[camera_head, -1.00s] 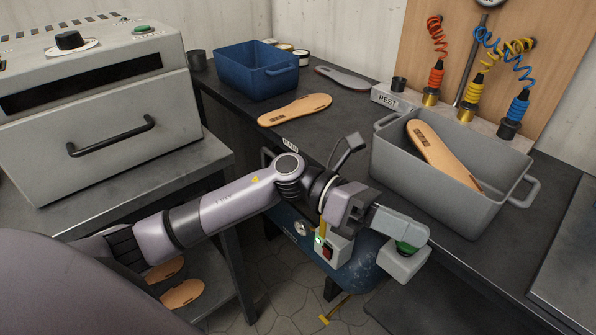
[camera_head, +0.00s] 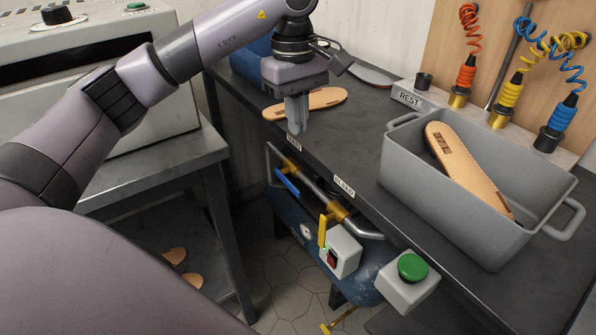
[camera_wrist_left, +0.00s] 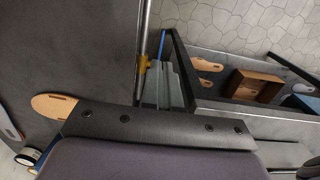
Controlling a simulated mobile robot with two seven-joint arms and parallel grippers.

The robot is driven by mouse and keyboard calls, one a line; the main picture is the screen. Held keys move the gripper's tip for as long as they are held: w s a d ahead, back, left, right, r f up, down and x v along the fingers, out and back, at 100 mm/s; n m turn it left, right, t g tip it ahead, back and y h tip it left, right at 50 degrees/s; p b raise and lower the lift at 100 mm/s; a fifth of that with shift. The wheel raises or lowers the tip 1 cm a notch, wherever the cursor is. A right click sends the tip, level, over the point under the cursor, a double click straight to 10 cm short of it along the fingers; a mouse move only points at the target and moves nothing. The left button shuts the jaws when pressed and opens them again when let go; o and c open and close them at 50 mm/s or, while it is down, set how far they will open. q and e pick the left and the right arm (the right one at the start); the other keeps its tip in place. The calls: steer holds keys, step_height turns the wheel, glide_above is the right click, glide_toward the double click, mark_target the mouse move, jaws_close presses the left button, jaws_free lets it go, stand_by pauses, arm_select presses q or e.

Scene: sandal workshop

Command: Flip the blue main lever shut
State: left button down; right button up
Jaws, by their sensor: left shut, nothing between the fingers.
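The blue main lever (camera_head: 287,182) is below the front edge of the bench, by a brass valve (camera_head: 292,164) on a metal pipe under the MAIN label (camera_head: 294,143). It lies roughly parallel to the pipe. In the left wrist view the blue lever (camera_wrist_left: 162,45) shows as a thin strip beyond the fingers, beside the brass fitting (camera_wrist_left: 143,66). My left gripper (camera_head: 297,127) is shut and empty, pointing down near the bench edge, above the lever and apart from it. My right gripper is not in view.
A yellow lever (camera_head: 323,230) by the BLEED label (camera_head: 344,186), a switch box (camera_head: 345,251) and a green button (camera_head: 412,267) sit along the bench front. A grey bin (camera_head: 405,150) stands on the bench. A sandal sole (camera_head: 325,99) lies behind the gripper. An oven table (camera_head: 150,160) stands left.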

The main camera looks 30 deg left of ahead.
mark_target(293, 185)
arm_select(q)
steer(key=shift+w+a+r+y, duration=0.1)
steer(key=shift+a+r+y, duration=0.25)
steer(key=shift+a, duration=0.3)
step_height(293, 185, down, 14)
stand_by(0.3)
steer(key=shift+d+b, duration=0.1)
steer(key=shift+b, duration=0.25)
